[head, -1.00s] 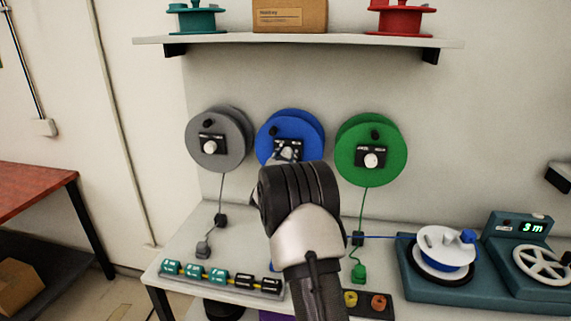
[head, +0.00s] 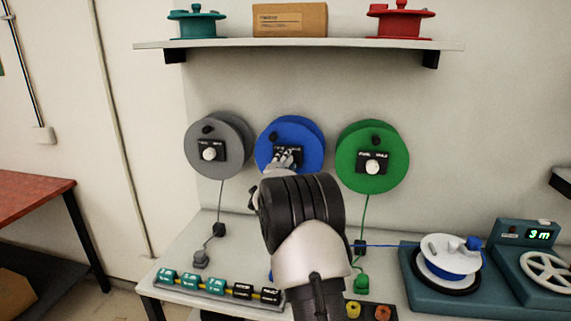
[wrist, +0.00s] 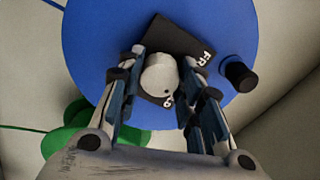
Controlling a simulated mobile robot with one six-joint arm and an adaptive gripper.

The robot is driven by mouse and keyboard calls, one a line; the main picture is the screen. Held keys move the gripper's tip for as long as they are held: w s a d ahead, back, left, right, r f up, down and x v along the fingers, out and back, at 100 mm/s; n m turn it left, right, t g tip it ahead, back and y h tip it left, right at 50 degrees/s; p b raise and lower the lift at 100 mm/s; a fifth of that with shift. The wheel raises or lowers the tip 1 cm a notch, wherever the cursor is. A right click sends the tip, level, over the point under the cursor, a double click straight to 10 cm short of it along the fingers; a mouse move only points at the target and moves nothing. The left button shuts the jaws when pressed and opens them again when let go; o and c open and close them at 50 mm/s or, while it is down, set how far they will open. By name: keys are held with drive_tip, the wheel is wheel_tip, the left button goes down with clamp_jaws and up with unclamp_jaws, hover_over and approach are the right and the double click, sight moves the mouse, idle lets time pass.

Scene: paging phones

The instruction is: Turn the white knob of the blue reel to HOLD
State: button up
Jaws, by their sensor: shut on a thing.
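The blue reel (head: 311,135) hangs on the wall between a grey and a green reel. A black label plate (head: 297,152) with white lettering is on its face. In the wrist view the plate (wrist: 180,37) looks tilted, and its wording is partly hidden by my fingers. The white knob (wrist: 159,75) sits on the plate, between my two fingers. My gripper (wrist: 161,80) is shut on the white knob. In the head view my gripper (head: 283,163) is at the plate, and my arm hides the reel's lower part. A black crank handle (wrist: 240,76) stands out from the reel's face.
The grey reel (head: 232,135) and green reel (head: 358,180) flank the blue one closely. A shelf (head: 215,43) runs above. Below is a bench (head: 190,245) with labelled blocks (head: 215,285) and a teal winding machine (head: 425,285).

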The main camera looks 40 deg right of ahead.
drive_tip(key=shift+m, duration=1.9)
drive_tip(key=o, duration=1.1)
drive_tip(key=v, duration=1.2)
drive_tip(key=shift+w+a, duration=0.1)
